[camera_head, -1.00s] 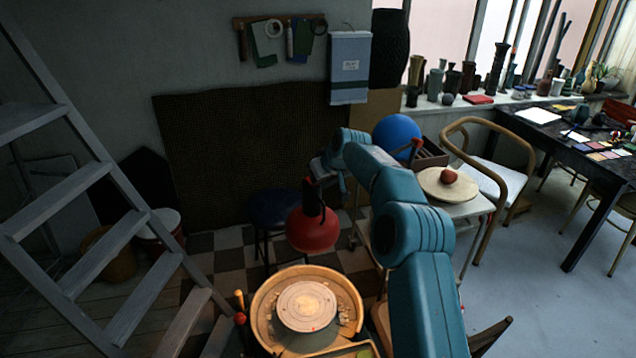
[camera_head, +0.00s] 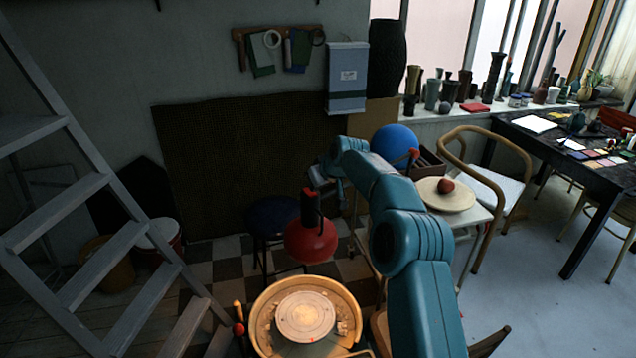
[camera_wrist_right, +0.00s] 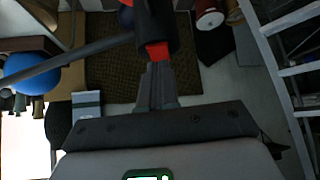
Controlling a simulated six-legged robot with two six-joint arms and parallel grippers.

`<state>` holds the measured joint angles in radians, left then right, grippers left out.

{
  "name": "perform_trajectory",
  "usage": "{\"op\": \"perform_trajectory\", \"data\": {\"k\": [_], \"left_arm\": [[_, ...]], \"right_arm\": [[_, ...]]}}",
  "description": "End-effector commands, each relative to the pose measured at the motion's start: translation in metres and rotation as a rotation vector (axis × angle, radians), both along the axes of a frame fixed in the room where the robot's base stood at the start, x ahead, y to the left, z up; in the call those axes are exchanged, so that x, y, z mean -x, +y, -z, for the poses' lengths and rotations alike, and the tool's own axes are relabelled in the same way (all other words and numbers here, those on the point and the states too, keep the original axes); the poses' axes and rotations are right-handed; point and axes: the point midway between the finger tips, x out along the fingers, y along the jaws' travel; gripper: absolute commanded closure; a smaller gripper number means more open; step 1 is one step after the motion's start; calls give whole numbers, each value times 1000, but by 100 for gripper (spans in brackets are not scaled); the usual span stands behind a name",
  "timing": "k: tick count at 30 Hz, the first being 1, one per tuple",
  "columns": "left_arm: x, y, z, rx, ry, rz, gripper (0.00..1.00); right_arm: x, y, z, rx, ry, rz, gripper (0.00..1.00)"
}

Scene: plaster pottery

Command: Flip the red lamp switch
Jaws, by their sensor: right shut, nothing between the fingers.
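The red lamp (camera_head: 311,241) hangs above the pottery wheel with its dark socket (camera_head: 311,208) on top. In the right wrist view, the dark socket (camera_wrist_right: 155,22) is at the top centre. A small red switch (camera_wrist_right: 157,52) shows below it, straight in front of my right gripper (camera_wrist_right: 158,68). The fingers are shut and empty, with their tips at or very near the switch; I cannot tell whether they touch. In the head view my right gripper (camera_head: 318,182) is beside the socket and partly hidden by my arm. My left gripper is not in view.
The pottery wheel (camera_head: 262,318) stands below the lamp. A dark stool (camera_head: 272,216) is behind it. A grey ladder (camera_head: 70,290) fills the left side. A cart with a round board (camera_head: 432,199), a blue ball (camera_head: 392,141) and a wooden chair (camera_head: 500,185) are to the right.

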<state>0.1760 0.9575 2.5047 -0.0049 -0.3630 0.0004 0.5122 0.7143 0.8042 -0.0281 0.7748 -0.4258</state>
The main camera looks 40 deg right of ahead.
Motion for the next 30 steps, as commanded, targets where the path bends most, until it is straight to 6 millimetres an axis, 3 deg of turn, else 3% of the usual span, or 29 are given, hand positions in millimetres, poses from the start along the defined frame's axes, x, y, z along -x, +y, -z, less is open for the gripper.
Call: {"op": "perform_trajectory", "data": {"k": [5, 8, 11, 18, 24, 30], "left_arm": [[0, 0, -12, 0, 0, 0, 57], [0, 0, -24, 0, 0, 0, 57], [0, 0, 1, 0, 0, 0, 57], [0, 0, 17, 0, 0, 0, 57], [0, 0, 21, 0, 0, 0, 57], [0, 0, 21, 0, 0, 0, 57]], "right_arm": [[2, 5, -24, 2, -3, -2, 100], [6, 10, -48, 0, -3, -3, 100], [26, 13, -51, 2, -4, -2, 100], [65, 23, -84, 1, -2, -2, 100], [81, 27, -98, 0, 1, -3, 100], [84, 28, -101, 0, 0, -3, 100]]}}
